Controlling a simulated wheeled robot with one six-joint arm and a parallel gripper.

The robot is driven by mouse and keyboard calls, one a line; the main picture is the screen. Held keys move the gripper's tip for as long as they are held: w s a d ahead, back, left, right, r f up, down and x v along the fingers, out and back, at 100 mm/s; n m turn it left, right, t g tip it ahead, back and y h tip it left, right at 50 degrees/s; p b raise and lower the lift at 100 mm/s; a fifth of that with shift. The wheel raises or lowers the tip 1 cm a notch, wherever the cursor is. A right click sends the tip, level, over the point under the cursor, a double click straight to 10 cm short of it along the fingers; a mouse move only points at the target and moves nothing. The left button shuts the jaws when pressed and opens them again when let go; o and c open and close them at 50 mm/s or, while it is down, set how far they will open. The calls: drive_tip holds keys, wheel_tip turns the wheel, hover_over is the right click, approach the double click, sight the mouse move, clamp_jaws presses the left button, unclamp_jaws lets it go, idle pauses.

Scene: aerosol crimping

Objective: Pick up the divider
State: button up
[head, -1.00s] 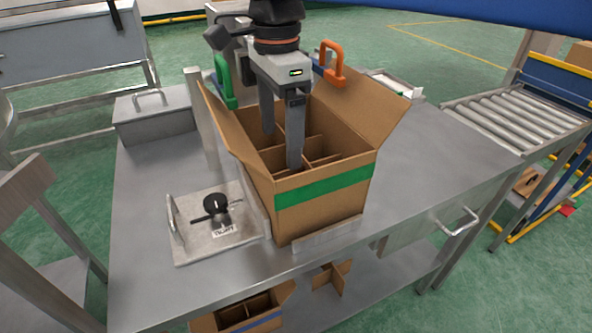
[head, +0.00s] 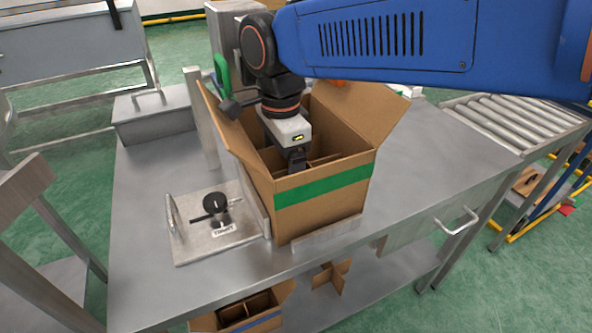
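A tall open cardboard box (head: 318,212) with a green band stands on the metal table, flaps spread. A brown cardboard divider (head: 322,158) stands inside it, with only parts of its upper edges showing. My gripper (head: 297,164) points down into the box at the divider. One dark finger shows near the front wall; the fingertips and the other finger are hidden, so I cannot tell whether it is open or shut on the divider. A second crossed cardboard divider (head: 330,278) stands on the lower shelf.
A metal plate with a black knob (head: 216,204) lies left of the box. A green clamp (head: 221,75) rises at the box's left flap. A second box (head: 250,312) sits below. The roller conveyor (head: 515,120) is at right; the tabletop right of the box is mostly clear.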

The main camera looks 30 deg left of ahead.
drive_tip(key=shift+c, duration=0.3)
drive_tip(key=c, duration=1.1)
drive_tip(key=shift+o, duration=0.2)
drive_tip(key=shift+r, duration=0.1)
